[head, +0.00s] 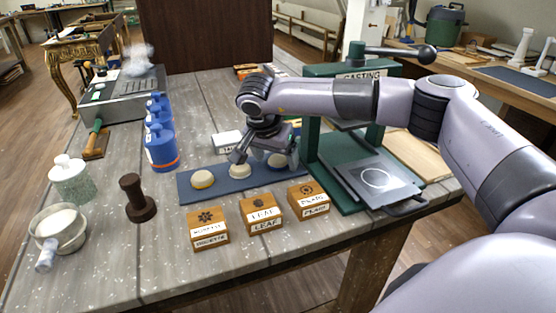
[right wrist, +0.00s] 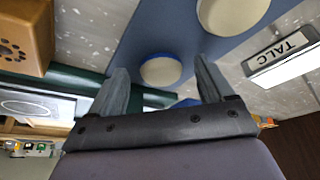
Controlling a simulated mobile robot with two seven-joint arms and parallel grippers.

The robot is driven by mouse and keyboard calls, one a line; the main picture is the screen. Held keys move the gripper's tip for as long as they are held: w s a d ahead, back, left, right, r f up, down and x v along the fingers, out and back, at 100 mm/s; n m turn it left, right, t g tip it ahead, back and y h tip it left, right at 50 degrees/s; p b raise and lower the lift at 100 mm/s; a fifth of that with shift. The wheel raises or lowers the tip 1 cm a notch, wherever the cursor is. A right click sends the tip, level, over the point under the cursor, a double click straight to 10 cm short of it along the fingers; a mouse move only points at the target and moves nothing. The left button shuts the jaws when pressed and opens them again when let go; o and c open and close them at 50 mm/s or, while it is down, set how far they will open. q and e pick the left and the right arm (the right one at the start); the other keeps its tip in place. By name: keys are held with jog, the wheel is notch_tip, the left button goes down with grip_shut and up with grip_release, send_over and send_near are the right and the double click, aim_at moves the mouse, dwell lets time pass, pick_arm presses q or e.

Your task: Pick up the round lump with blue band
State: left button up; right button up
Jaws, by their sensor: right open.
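The round lump with the blue band (right wrist: 160,71) is pale cream and sits on the blue mat. In the right wrist view it lies between and beyond my open fingertips. In the head view it is the rightmost lump (head: 277,161) on the mat, partly covered by my gripper. My right gripper (head: 265,157) is open and empty just above it, pointing down; its fingers also show in the right wrist view (right wrist: 162,74). Contact cannot be told. A middle cream lump (head: 239,171) and a left lump with a yellowish band (head: 203,180) share the mat. My left gripper is out of view.
The blue mat (head: 222,186) lies between three wooden stamp blocks (head: 262,214) in front and a white talc block (head: 227,141) behind. The green casting press (head: 330,160) stands close on the right. Blue bottles (head: 161,145) and a dark tamper (head: 137,199) stand left.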

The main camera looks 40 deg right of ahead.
jog(key=c, duration=1.1)
jog(key=shift+r, duration=0.1)
